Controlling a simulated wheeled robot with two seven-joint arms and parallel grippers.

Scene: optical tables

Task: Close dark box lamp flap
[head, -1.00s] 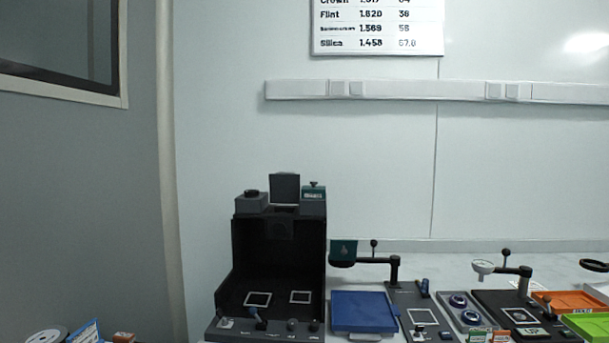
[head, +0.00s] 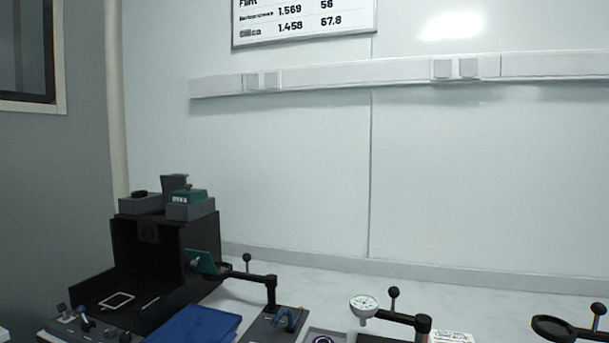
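The dark box (head: 122,247) is a black, open-fronted housing at the left in the head view. On its top, between a grey block with a black knob (head: 140,200) and a grey block with a green top (head: 190,205), a dark flap (head: 175,182) stands upright, partly hidden by the green-topped block. A white square outline (head: 117,300) lies on the box floor, and a control strip with small levers (head: 85,325) runs along its front. Neither of my grippers shows.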

